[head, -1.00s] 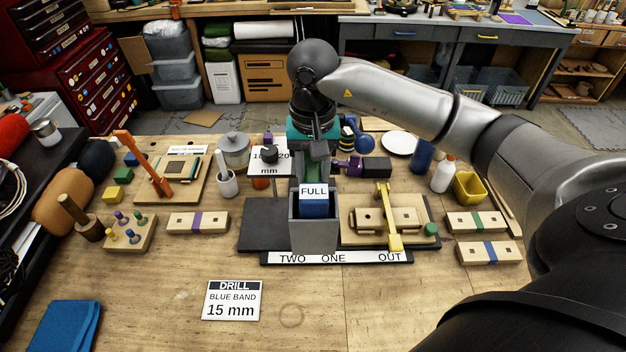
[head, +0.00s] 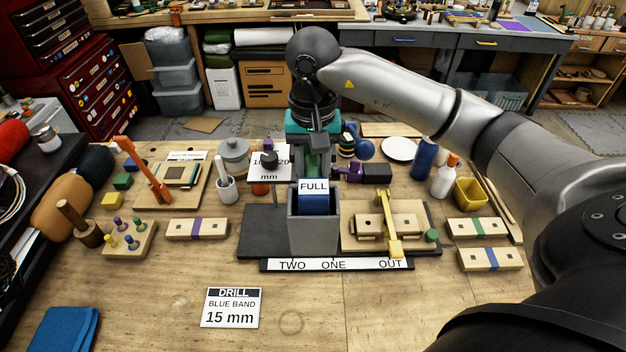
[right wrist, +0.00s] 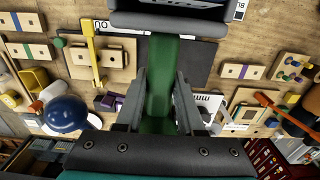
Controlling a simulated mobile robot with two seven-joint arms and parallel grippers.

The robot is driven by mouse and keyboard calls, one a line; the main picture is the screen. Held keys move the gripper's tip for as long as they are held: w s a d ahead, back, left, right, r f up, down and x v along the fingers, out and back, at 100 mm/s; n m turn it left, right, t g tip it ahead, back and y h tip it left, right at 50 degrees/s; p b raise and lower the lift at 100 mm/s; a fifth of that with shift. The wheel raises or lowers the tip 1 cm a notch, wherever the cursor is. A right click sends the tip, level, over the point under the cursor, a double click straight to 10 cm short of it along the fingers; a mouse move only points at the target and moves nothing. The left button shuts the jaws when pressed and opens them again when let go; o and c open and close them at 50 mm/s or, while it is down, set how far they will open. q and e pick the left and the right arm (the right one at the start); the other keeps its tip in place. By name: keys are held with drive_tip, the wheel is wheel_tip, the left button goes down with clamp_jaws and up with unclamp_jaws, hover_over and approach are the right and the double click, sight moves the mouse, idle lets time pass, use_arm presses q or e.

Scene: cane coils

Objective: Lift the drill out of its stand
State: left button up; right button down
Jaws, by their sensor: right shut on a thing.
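The drill's green handle (right wrist: 162,85) stands between the two fingers of my right gripper (right wrist: 158,105) in the right wrist view. The fingers are shut on it from both sides. In the head view my right gripper (head: 314,142) is above and behind the grey box-shaped stand (head: 313,237). A blue block (head: 314,204) with a white FULL label (head: 313,186) shows in the stand's open top, in line with the green handle (head: 313,165). The lower part of the block is hidden by the stand's front wall. My left gripper is not in view.
A yellow lever (head: 394,225) on a wooden board stands close right of the stand. A white 10–20 mm card (head: 268,163) is close to its left. A purple-and-black tool (head: 360,171) lies behind at the right. The front of the table is mostly clear around the DRILL card (head: 231,307).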

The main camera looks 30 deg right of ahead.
wheel_tip(320, 180, up, 8)
drive_tip(key=shift+w+f, duration=0.1)
drive_tip(key=shift+f, duration=0.15)
wheel_tip(320, 180, up, 10)
drive_tip(key=p, duration=0.2)
drive_tip(key=shift+r, duration=0.25)
drive_tip(key=s+a, duration=0.5)
drive_tip(key=s, duration=0.3)
drive_tip(key=shift+s, duration=0.35)
idle(0.5)
drive_tip(key=shift+a+f, duration=0.1)
drive_tip(key=shift+f, duration=0.05)
